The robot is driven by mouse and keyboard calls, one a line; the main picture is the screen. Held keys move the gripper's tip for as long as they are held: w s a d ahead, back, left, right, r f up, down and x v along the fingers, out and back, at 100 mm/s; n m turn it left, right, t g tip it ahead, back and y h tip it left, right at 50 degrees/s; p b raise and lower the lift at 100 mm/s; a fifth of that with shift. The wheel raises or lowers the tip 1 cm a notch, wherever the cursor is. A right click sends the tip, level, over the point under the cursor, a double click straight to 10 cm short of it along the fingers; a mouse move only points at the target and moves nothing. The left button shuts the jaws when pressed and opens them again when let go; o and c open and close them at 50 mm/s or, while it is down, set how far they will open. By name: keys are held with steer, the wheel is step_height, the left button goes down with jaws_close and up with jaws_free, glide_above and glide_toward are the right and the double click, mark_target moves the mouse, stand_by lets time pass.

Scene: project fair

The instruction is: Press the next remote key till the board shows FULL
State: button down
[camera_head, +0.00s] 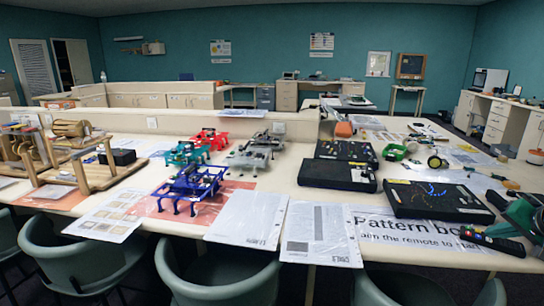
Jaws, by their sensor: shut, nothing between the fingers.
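The pattern board (408,210) is a flat black panel on the white table at the right. Its face shows a curved row of lit blue dots and a few orange ones. I cannot read the word FULL on it. The remote (503,246) is a slim black bar with small coloured keys, lying near the table's front right edge. My gripper (507,208) is a green and black shape at the right edge, just above and behind the remote. It is shut and empty, partly cut off by the frame. I cannot tell whether it touches a key.
A paper sign (375,229) reading "Pattern bo..." lies under the board and remote. More black boxes (337,175) stand to the left. A green tool (395,152) lies behind the board. Blue legged robots (188,188) and wooden models are further left. Chairs line the front.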

steer(key=shift+f, duration=0.15)
stand_by(0.4)
steer(key=shift+r, duration=0.6)
steer(key=shift+r, duration=0.1)
steer(key=shift+r, duration=2.9)
